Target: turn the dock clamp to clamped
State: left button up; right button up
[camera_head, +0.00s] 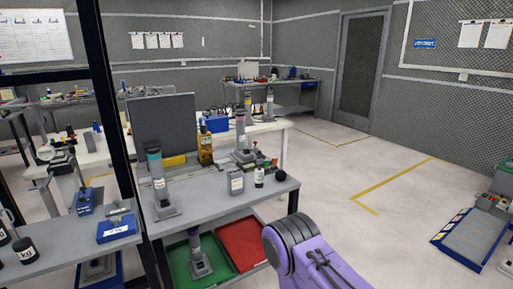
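I cannot pick out the dock clamp for certain. A low blue-and-grey floor unit (468,238) lies at the right edge, with a grey block carrying small red and green parts (500,190) behind it, cut off by the frame. No clamp handle or its setting can be read there. A purple arm link with a dark grey round joint, mine, rises at the bottom centre. Neither gripper's fingers show.
A grey workbench (215,196) with several devices stands left of centre, with a green bin (180,262) and a red bin (243,240) below. A dark post (112,120) stands at left. The pale floor (385,225) between bench and floor unit is clear, marked with yellow lines.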

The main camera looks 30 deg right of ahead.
aim_at(255, 142)
jog(key=z, duration=2.5)
jog(key=i, duration=3.85)
jog(key=u, duration=1.95)
